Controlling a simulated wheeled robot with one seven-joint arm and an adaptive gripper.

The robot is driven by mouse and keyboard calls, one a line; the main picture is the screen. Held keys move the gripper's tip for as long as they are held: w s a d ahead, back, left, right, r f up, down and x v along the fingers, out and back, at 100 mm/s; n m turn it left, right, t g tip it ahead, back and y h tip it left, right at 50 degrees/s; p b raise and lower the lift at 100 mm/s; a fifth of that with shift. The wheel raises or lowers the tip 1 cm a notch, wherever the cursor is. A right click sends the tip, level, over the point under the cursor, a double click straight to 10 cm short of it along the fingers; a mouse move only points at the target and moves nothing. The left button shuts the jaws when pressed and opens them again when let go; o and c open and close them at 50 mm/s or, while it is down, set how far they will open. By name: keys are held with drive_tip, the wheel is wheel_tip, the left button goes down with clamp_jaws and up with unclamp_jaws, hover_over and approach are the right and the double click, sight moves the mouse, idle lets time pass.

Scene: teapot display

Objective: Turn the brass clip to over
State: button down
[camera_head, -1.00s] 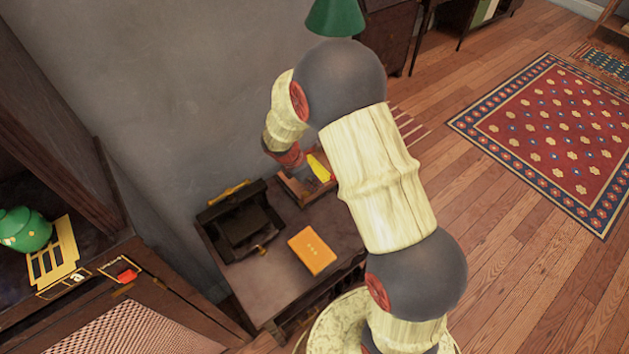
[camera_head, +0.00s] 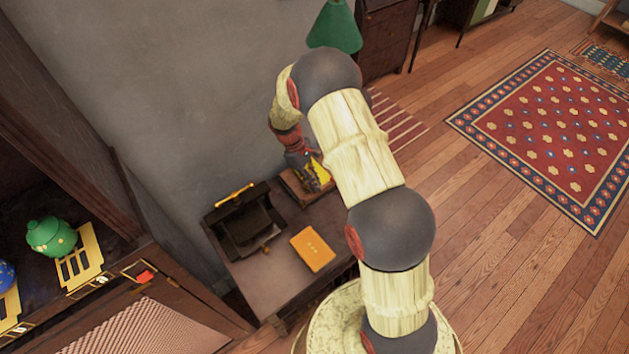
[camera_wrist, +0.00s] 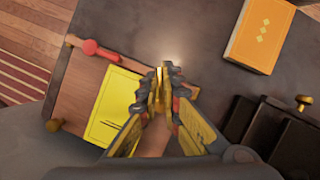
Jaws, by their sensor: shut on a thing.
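My gripper (camera_wrist: 165,88) is shut on the brass clip (camera_wrist: 160,84), a narrow upright golden piece between the fingertips in the wrist view. The fingers hide most of the clip, so its exact angle cannot be told. The clip is at the right edge of a wooden board (camera_wrist: 90,78) that carries a yellow card (camera_wrist: 114,108). In the head view my gripper (camera_head: 308,172) is down at the board, largely covering the card and clip.
A red-tipped piece (camera_wrist: 90,47) lies along the board's far edge. An orange book (camera_head: 312,249) lies on the dark table (camera_head: 280,285). An open black case (camera_head: 240,228) stands left of it. A cabinet with a green teapot (camera_head: 50,237) is at far left.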

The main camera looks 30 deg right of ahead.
drive_tip(key=m+y, duration=0.1)
drive_tip(key=m, duration=0.1)
drive_tip(key=m+p, duration=0.1)
drive_tip(key=m, duration=0.1)
drive_tip(key=shift+w+d+m+g+y, duration=0.2)
drive_tip(key=shift+m+g+y, duration=0.1)
drive_tip(key=shift+m+y, duration=0.1)
idle(0.4)
drive_tip(key=c, duration=2)
unclamp_jaws()
drive_tip(key=shift+s, duration=0.1)
drive_tip(key=v, duration=0.7)
drive_tip(key=shift+r, duration=0.2)
